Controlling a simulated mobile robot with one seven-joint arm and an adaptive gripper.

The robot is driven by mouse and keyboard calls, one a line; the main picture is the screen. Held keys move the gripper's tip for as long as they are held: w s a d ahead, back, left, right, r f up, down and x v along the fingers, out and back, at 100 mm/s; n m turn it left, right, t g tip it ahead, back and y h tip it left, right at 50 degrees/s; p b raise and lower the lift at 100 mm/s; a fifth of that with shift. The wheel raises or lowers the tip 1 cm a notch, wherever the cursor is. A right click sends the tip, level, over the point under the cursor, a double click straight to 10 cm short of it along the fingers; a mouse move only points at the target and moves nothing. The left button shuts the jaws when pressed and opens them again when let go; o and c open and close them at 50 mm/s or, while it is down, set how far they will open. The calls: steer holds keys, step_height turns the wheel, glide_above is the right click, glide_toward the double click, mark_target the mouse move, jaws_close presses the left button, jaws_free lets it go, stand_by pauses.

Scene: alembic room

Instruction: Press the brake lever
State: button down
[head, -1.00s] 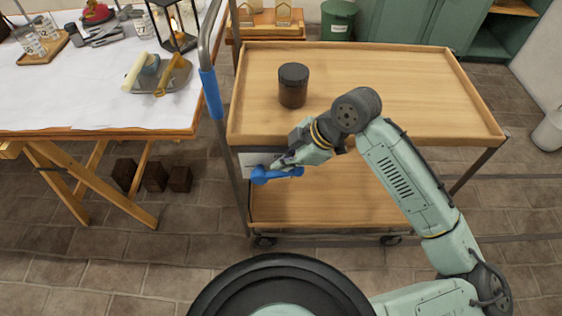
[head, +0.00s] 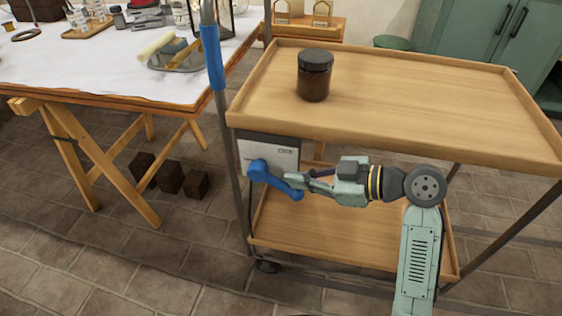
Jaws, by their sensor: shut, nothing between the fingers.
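The blue brake lever (head: 273,178) is mounted at a pale plate (head: 270,152) on the near left side of the wooden cart (head: 430,100), below its top tray. The lever slopes down to the right from its round hub. My gripper (head: 288,181) is shut and empty, its fingertips at the lower right part of the lever. They look close to or touching the lever; I cannot tell which. The fingertips partly overlap the lever's edge in the head view.
A dark lidded jar (head: 314,75) stands on the cart's top tray. The cart's metal handle post with a blue grip (head: 212,57) rises at its left. A cloth-covered trestle table (head: 110,75) stands left. Dark blocks (head: 170,178) lie on the floor below it.

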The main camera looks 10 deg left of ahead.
steer(key=shift+f+b, duration=0.35)
steer(key=shift+b, duration=0.15)
steer(key=shift+r, duration=0.15)
